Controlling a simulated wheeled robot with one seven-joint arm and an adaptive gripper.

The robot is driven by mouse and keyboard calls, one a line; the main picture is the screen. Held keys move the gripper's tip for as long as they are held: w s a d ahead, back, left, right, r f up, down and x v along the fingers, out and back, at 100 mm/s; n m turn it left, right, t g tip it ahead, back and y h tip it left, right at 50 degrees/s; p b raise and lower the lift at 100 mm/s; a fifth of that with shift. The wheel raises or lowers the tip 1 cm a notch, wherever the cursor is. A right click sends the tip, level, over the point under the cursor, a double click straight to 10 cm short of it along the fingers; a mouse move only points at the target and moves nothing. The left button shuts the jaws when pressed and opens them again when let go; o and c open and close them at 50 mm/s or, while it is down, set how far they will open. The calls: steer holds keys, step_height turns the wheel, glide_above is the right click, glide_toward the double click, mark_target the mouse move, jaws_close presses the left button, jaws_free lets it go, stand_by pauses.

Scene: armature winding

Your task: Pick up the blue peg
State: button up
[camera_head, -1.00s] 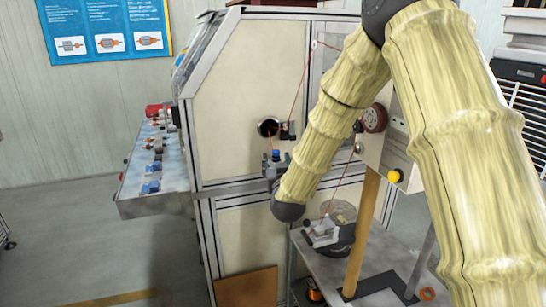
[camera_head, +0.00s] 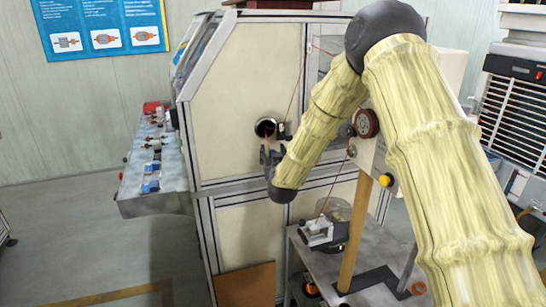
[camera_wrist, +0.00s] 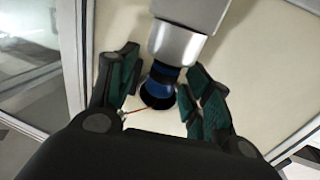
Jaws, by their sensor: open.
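A blue part, which looks like the blue peg (camera_wrist: 161,78), shows in the wrist view between my gripper's fingers. It sits at the end of a silver cylinder (camera_wrist: 176,43), in front of a dark round opening. My gripper (camera_wrist: 162,62) is open, with a dark green padded finger on each side of the blue part. I cannot tell whether either finger touches it. In the head view my gripper (camera_head: 270,157) is at the machine's front panel, just below the round opening (camera_head: 266,128); the blue part cannot be made out there.
The machine cabinet (camera_head: 240,90) stands before me, with a thin reddish wire running to it. A side shelf (camera_head: 155,205) at left holds small blue and red parts. A low table (camera_head: 375,297) with a clamp-like fixture (camera_head: 317,232) is below my arm.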

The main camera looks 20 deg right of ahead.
steer(key=shift+f, duration=0.1)
steer(key=c, duration=1)
steer(key=shift+r+b, duration=0.65)
steer(key=shift+r, duration=0.25)
steer(key=shift+r+b, duration=0.45)
steer(key=shift+r, duration=0.4)
steer(key=s+a+b, duration=0.2)
steer(key=s, duration=0.5)
steer(key=s+a+r+b, duration=0.1)
steer(key=s+a+b, duration=0.2)
steer(key=s, duration=0.5)
steer(key=shift+r, duration=0.3)
steer(key=shift+s, duration=0.1)
